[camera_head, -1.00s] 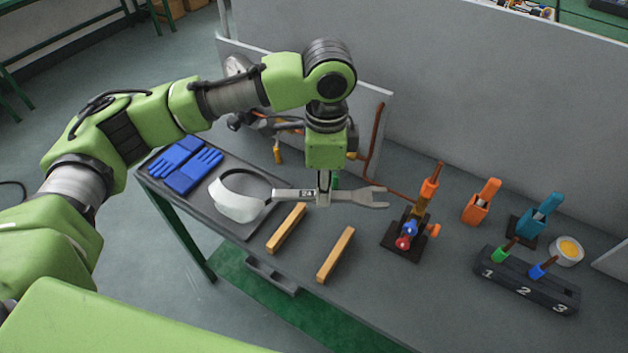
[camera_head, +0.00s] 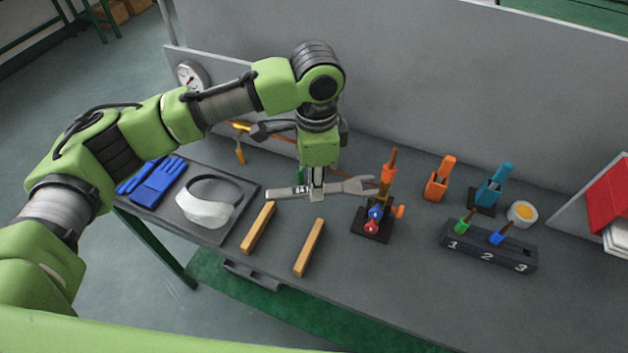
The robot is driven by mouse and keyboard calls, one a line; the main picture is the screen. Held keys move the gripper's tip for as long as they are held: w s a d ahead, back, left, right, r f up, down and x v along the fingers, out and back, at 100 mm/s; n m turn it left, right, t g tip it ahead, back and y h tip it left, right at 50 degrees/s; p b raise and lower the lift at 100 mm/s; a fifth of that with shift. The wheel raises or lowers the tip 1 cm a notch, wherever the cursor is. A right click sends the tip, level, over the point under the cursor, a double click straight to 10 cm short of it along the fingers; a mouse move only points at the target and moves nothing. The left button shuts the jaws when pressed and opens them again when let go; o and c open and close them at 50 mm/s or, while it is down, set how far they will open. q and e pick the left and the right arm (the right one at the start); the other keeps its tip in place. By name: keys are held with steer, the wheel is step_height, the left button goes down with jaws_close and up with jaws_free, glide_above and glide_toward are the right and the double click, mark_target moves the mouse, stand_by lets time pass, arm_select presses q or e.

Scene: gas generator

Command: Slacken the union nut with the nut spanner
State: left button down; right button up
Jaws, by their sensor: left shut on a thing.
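My left gripper (camera_head: 317,192) is shut on the grey nut spanner (camera_head: 284,193), held level above the bench. The spanner's open jaw (camera_head: 360,186) points right, toward the torch stand. In this view the jaw is just left of the orange and brass torch (camera_head: 387,172), which stands upright on a black base with a red knob (camera_head: 371,226) and a blue knob (camera_head: 376,212). Whether the jaw touches anything there I cannot tell. I cannot make out the union nut clearly; it may be on the brass part of the torch. My right gripper is not in view.
Two wooden bars (camera_head: 309,247) lie on the bench (camera_head: 400,290) below the spanner. A white visor (camera_head: 203,206) and blue gloves (camera_head: 152,181) lie at left. Orange (camera_head: 437,184) and teal (camera_head: 490,188) holders, a yellow-filled tub (camera_head: 522,213) and a numbered rack (camera_head: 487,247) stand at right.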

mark_target(333, 192)
arm_select(q)
steer(key=shift+d+r, duration=0.1)
steer(key=shift+d, duration=0.15)
steer(key=shift+w+d+p, duration=0.1)
steer(key=shift+d+p, duration=0.4)
steer(key=shift+p, duration=0.05)
steer(key=shift+w+d+p, duration=0.2)
steer(key=shift+d+p, duration=0.2)
steer(key=shift+d, duration=0.35)
steer(key=shift+d, duration=0.15)
steer(key=shift+s+n+p, duration=0.25)
steer(key=shift+n+p, duration=0.05)
steer(key=shift+p, duration=0.45)
steer(key=shift+s+d, duration=0.1)
steer(key=shift+s, duration=0.15)
